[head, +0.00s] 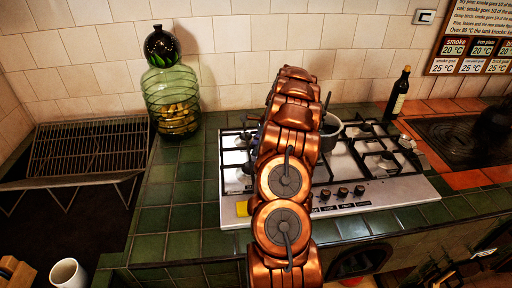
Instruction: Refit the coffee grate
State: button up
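The gas hob (365,192) is set in the green tiled counter, with black grates (385,155) over its burners. I cannot tell which piece is the coffee grate. A light metal pot (331,133) stands at the hob's back middle, partly hidden by my copper arm. My arm rises across the middle of the view and covers the hob's left-centre part. My gripper is hidden behind the arm. A small yellow object (242,208) lies at the hob's front left corner.
A green glass jar (170,98) with a dark round top stands at the back left. A wire rack (88,150) lies left of it. A dark bottle (397,96) stands behind the hob's right end. A white mug (68,273) is at the lower left. Green tiles (185,215) left of the hob are clear.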

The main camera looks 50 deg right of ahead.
jog(key=v, duration=1.2)
jog(key=shift+a, duration=0.1)
dwell(0.4)
jog(key=w+a+r+n+g, duration=0.1)
jog(key=w+a+r+n, duration=0.15)
jog(key=a, duration=0.65)
jog(key=w+a+r+n, duration=0.1)
jog(key=a+r+n, duration=0.3)
jog(key=a, duration=0.4)
jog(key=s+a+r+n+g, duration=0.1)
jog(key=s+a+r+n, duration=0.2)
jog(key=a, duration=0.5)
jog(key=s+a+n+g, duration=0.1)
jog(key=s+a+n, duration=0.25)
jog(key=a, duration=0.55)
jog(key=s+a+n+g+h, duration=0.1)
jog(key=s+a+n+h, duration=0.1)
jog(key=s+a+n, duration=0.7)
jog(key=s+a+f+n, duration=0.1)
jog(key=s+f+n, duration=0.1)
jog(key=s, duration=0.6)
jog(key=s+a+f+n+h, duration=0.1)
jog(key=s+a+f+n, duration=0.1)
jog(key=s, duration=0.7)
jog(key=shift+a+f+g+h, duration=0.25)
jog(key=shift+f+g+h, duration=0.05)
jog(key=shift+g, duration=0.1)
